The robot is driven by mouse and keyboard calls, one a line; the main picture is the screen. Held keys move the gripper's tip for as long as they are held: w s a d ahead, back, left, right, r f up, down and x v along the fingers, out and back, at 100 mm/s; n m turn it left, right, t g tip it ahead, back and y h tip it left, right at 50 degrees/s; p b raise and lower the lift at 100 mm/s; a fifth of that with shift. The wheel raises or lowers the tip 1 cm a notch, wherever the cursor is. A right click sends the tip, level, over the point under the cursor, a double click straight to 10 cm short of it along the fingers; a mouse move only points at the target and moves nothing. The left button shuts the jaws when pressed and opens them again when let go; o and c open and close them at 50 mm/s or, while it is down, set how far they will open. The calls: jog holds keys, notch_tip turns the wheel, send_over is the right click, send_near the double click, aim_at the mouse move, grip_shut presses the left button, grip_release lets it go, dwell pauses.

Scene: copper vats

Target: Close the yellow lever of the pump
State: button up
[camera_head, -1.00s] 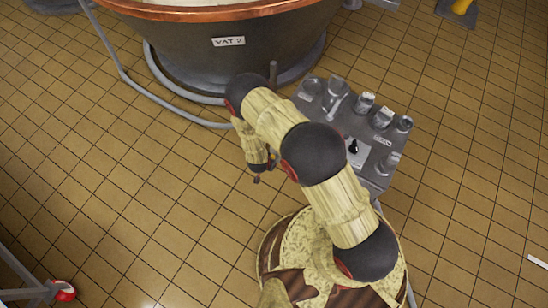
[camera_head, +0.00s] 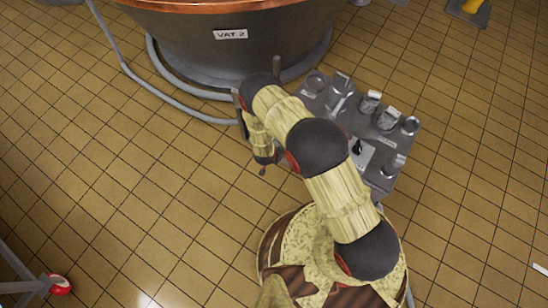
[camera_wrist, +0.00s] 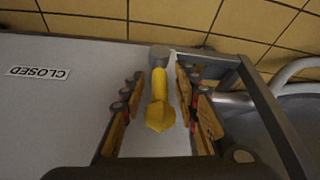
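The yellow lever (camera_wrist: 159,103) shows in the wrist view, pointing toward the camera from a grey round pivot (camera_wrist: 160,55). My gripper (camera_wrist: 160,77) is open, with one finger on each side of the lever. A gap shows between the lever and each finger, so the gripper does not hold it. A white label reading CLOSED (camera_wrist: 38,73) lies to the left on the pale grey surface (camera_wrist: 60,115), upside down in this view. In the head view the lever is not visible, and the gripper's fingers are hidden or too small to make out.
A dark grey frame bar (camera_wrist: 270,115) and a grey curved pipe (camera_wrist: 292,70) stand right of my gripper. In the head view, VAT 2 (camera_head: 190,45) stands at the back. A grey table with metal cups (camera_head: 388,118) is beside my arm.

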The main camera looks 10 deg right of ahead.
jog(key=shift+w+d+f, duration=0.1)
jog(key=shift+w+f, duration=0.1)
jog(key=shift+f, duration=0.25)
jog(key=c, duration=0.8)
jog(key=shift+w+r, duration=0.1)
jog(key=shift+w, duration=0.05)
grip_shut()
